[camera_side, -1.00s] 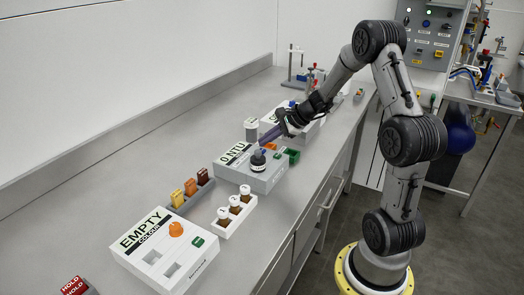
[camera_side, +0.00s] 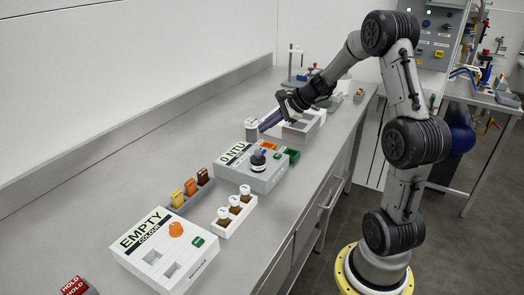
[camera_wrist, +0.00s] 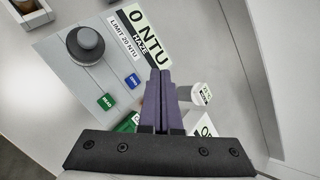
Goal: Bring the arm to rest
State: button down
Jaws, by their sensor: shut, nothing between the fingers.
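My gripper (camera_side: 263,127) is shut and empty. In the side view it hangs above the bench, beyond the haze meter (camera_side: 255,170) and near a grey-white cylinder (camera_side: 251,130). In the wrist view its purple fingers (camera_wrist: 161,78) lie together, with the haze meter (camera_wrist: 100,65) below and to their left. The meter's label reads 0 NTU, and a dark round knob or cap (camera_wrist: 87,42) stands on it. My arm is bent, reaching out over the bench from the right.
A colour meter labelled EMPTY (camera_side: 150,255), a white rack of brown bottles (camera_side: 232,225) and a holder with coloured blocks (camera_side: 190,190) stand nearer on the bench. Another white device (camera_side: 305,128) is beneath my wrist. A red HOLD block (camera_side: 75,287) sits at bottom left.

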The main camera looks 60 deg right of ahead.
dwell(0.4)
jog(key=s+a+r+n+y, duration=0.1)
jog(key=a+r+n, duration=0.4)
jog(key=a, duration=0.6)
jog(key=s+a+r+n+y, duration=0.15)
jog(key=a+r+n, duration=0.25)
jog(key=a+r, duration=0.5)
jog(key=s+a+n+g+h, duration=0.1)
jog(key=s+a+n, duration=0.35)
jog(key=s, duration=0.25)
jog(key=s+a+n+g, duration=0.1)
jog(key=s+a+n, duration=0.35)
jog(key=s, duration=0.25)
jog(key=s+d+f+n+g+h, duration=0.1)
jog(key=s+d+f+n+h, duration=0.2)
jog(key=s+f+n, duration=0.3)
jog(key=shift+s+d+f+n, duration=0.3)
jog(key=shift+s+d, duration=0.55)
jog(key=shift+s, duration=0.35)
